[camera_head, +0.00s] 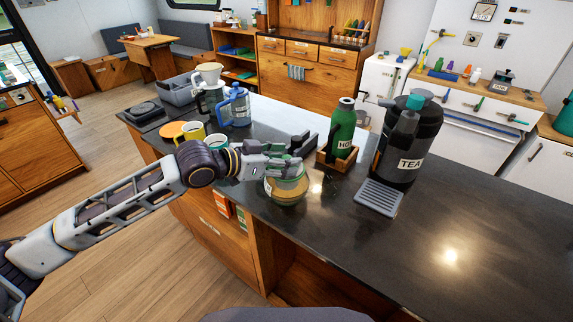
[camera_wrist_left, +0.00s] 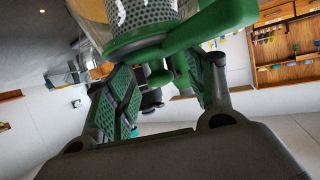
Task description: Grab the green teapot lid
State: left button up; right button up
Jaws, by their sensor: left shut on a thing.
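The glass teapot (camera_head: 287,190) holds an amber liquid and stands near the counter's front edge, with green showing at its top. My left gripper (camera_head: 294,157) is over the teapot's top and hides much of it. In the left wrist view, my left gripper's fingers (camera_wrist_left: 165,88) are on either side of the small green knob of the teapot lid (camera_wrist_left: 160,77), and the gripper is shut on it. The teapot's perforated strainer and green handle (camera_wrist_left: 222,20) show close by. Whether the lid is seated or raised I cannot tell. My right gripper is out of view.
A green bottle (camera_head: 342,125) in a wooden holder (camera_head: 337,157) and a large dark tea urn (camera_head: 408,145) stand right of the teapot. A grey drip tray (camera_head: 378,197) lies in front. Yellow (camera_head: 190,133) and teal mugs and a blue pitcher (camera_head: 238,108) stand left. The right counter is clear.

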pick_arm(q)
jog(key=shift+r, duration=0.8)
notch_tip(320, 180, up, 7)
jog(key=shift+f+p, duration=0.1)
jog(key=shift+p, duration=0.2)
jog(key=shift+r, duration=0.8)
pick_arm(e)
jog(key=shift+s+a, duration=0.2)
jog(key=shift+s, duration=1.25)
